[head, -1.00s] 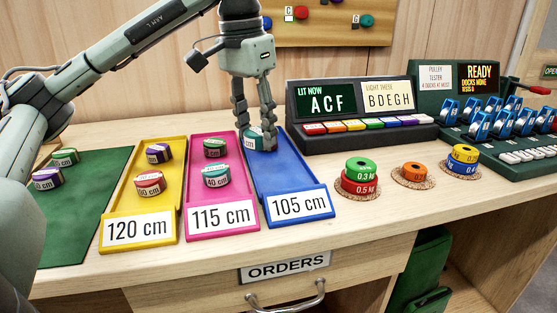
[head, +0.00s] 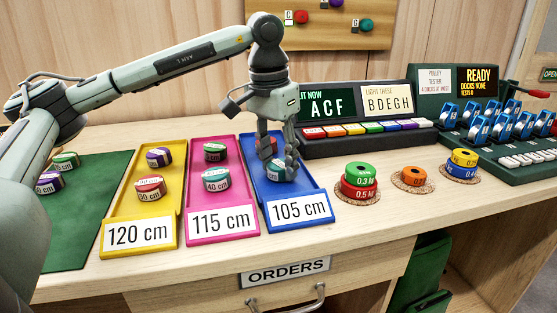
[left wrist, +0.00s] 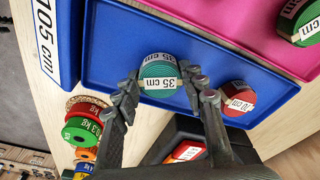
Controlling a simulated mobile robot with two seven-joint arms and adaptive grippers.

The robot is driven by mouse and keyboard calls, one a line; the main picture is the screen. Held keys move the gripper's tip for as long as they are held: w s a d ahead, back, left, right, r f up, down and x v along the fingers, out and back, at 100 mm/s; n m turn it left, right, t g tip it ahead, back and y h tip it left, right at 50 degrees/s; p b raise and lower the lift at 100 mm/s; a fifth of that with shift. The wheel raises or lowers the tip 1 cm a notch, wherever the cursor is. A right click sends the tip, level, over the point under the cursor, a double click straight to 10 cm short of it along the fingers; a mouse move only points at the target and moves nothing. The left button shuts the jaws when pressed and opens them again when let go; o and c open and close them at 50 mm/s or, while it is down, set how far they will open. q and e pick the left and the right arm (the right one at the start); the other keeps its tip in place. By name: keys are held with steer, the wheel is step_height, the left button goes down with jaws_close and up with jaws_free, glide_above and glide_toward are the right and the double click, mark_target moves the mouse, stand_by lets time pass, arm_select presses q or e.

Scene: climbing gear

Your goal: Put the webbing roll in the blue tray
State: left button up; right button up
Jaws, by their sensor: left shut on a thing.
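The blue tray (head: 322,219) is labelled 105 cm and stands right of the pink tray. My left gripper (head: 282,170) is over its front half, shut on a teal webbing roll (head: 272,173). In the left wrist view the roll (left wrist: 159,70) shows a 35 cm label between the fingertips, inside the tray's outline. It is low over the tray floor; I cannot tell whether it touches. A red roll (left wrist: 238,98), labelled 70 cm, lies farther back in the same tray, partly hidden by the gripper in the head view. My right gripper is not in view.
The pink tray (head: 222,221) and yellow tray (head: 138,235) each hold two rolls. A green mat (head: 100,215) with rolls is at left. A button console (head: 365,120) stands close behind right. Stacked weight rings (head: 358,182) sit on the bench to the right.

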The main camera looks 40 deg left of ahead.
mark_target(273, 168)
arm_select(q)
steer(key=shift+f, duration=0.15)
steer(key=o, duration=0.9)
steer(key=shift+o, duration=1.3)
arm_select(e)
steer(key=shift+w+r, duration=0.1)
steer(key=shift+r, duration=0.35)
arm_select(q)
steer(key=shift+r, duration=0.35)
step_height(273, 168, up, 12)
steer(key=s+p, duration=0.1)
steer(key=shift+s+f, duration=0.15)
steer(key=shift+s, duration=0.05)
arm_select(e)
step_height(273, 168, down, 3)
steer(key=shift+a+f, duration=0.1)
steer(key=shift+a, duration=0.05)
arm_select(q)
steer(key=shift+a, duration=0.1)
